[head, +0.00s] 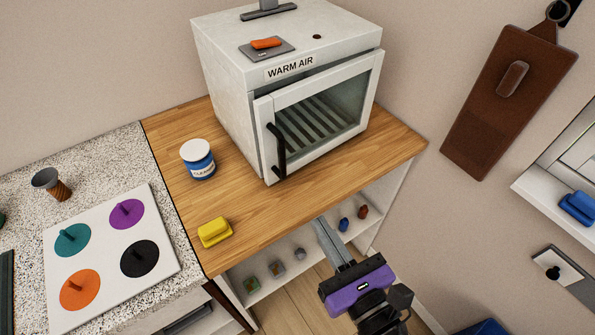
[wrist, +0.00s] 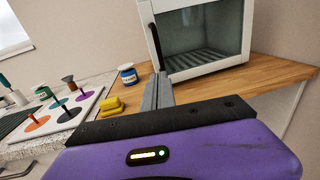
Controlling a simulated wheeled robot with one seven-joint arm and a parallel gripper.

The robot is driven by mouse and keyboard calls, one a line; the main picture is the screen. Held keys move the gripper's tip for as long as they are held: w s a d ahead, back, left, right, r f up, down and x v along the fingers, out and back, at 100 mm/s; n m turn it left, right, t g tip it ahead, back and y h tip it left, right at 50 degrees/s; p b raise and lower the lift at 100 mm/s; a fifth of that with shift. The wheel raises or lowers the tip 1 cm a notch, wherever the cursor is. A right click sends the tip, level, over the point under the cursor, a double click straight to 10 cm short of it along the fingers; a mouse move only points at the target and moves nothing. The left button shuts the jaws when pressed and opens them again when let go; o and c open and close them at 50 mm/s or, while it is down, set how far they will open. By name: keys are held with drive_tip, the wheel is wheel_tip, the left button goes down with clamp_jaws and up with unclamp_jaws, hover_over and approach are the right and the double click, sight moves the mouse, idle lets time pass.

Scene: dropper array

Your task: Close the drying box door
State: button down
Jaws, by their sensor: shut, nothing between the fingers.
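The drying box (head: 225,90) is a white cabinet marked WARM AIR, standing on the wooden counter. Its glass door (head: 318,98) has a white frame and a black upright handle (head: 277,150) on its left side. The door sits close to the box front; a thin dark line shows along its top left, and I cannot tell whether it is fully shut. In the wrist view the door (wrist: 205,30) and handle (wrist: 155,45) are ahead of the fingers. My gripper (head: 322,224) is shut and empty, in front of the counter edge, apart from the door. It also shows in the wrist view (wrist: 158,80).
A blue and white jar (head: 198,160) and a yellow block (head: 214,232) stand on the counter left of the box. An orange switch (head: 266,43) is on top of the box. Small items sit on the shelf below. A brown board (head: 500,100) hangs on the right.

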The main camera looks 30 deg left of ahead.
sight(281, 165)
drive_tip(key=p+x, duration=0.1)
drive_tip(key=x, duration=1.3)
drive_tip(key=shift+s+p, duration=0.1)
drive_tip(key=shift+p, duration=0.25)
drive_tip(key=shift+a+r+p, duration=0.15)
drive_tip(key=shift+a+p, duration=0.15)
drive_tip(key=shift+a, duration=0.45)
drive_tip(key=shift+w+a, duration=0.2)
drive_tip(key=shift+a, duration=0.1)
